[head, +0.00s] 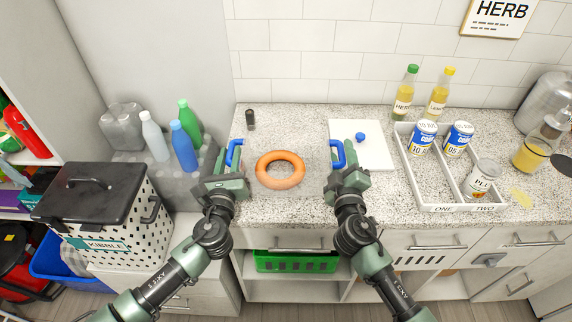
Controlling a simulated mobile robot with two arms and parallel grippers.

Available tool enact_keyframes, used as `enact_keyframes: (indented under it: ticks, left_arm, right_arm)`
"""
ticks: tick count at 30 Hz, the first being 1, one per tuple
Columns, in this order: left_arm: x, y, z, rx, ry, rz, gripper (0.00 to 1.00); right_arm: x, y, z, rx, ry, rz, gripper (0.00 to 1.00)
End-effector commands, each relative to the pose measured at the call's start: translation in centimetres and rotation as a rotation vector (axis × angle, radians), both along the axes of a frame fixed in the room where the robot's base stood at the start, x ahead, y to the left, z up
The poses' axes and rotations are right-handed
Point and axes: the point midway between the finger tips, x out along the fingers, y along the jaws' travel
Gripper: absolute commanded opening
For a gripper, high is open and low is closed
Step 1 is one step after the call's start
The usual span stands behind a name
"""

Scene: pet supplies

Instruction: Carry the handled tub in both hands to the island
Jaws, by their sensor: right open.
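The handled tub (136,227) is white with black spots, a black lid and a KIBBLE label. It stands upright at the left on a low white surface. One black handle shows on its right side. My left gripper (234,154) is open and empty over the left end of the speckled counter, right of the tub and apart from it. My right gripper (338,154) is open and empty over the counter, close to a white board. No island can be made out in this view.
An orange ring (280,170) lies on the counter (290,212) between my grippers. A white board (375,150) and a divided white tray (440,207) with cans and a jar are to the right. Several bottles (183,148) stand behind the tub. A red bin is at lower left.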

Motion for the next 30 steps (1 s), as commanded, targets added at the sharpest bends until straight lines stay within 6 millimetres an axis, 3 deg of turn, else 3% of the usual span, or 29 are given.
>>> enact_keyframes:
  ticks: [2, 4, 6, 7, 30]
  left_arm:
    - [-0.01, 0.00, 0.00, 0.000, 0.000, 0.000, 0.23]
    - [-0.02, 0.00, -0.01, 0.000, 0.000, 0.000, 0.04]
    - [-0.02, 0.00, -0.01, 0.000, 0.000, 0.000, 0.00]
    - [-0.03, 0.01, -0.01, 0.000, 0.000, 0.000, 0.00]
    - [-0.04, 0.02, -0.05, 0.001, 0.001, 0.000, 0.00]
  right_arm:
    - [-0.02, 0.01, 0.00, 0.000, 0.000, 0.000, 0.43]
    - [-0.02, 0.01, -0.01, 0.000, 0.000, 0.000, 0.24]
    - [-0.03, 0.01, -0.01, 0.000, 0.000, 0.000, 0.04]
    - [-0.03, 0.01, -0.01, 0.000, 0.000, 0.000, 0.00]
    - [-0.05, 0.00, -0.06, 0.000, 0.001, 0.000, 0.00]
